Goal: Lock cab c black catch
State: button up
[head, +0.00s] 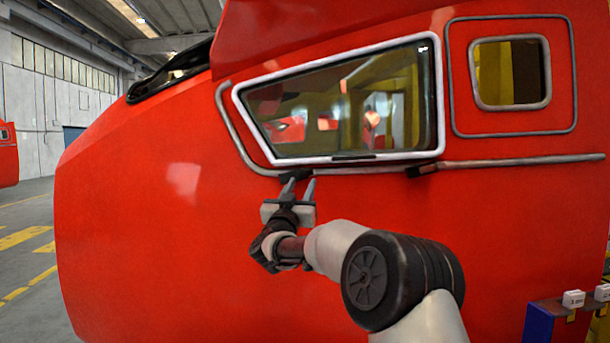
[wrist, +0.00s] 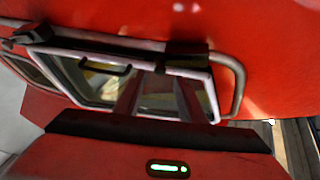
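The red cab (head: 170,240) fills the head view, with a white-framed side window (head: 437,110). A black catch (head: 293,175) sits under the window's lower left corner; it also shows in the wrist view (wrist: 187,47). A second black catch (head: 421,171) is under the lower right corner, and it shows at the far left of the wrist view (wrist: 30,35). My gripper (head: 301,182) is just below the first catch, fingers apart and pointing up at the window edge. Contact with the catch cannot be told.
A dark handle (head: 354,157) is on the window's bottom frame. A grey rail (head: 520,161) runs right from the second catch, below a smaller window (head: 547,75). A blue and red stand (head: 562,318) with white blocks is at the lower right. Open floor lies left.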

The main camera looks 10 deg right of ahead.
aim_at(306, 174)
jog(key=p+x, duration=0.1)
jog(key=x, duration=0.4)
jog(key=shift+w, duration=0.1)
grip_shut()
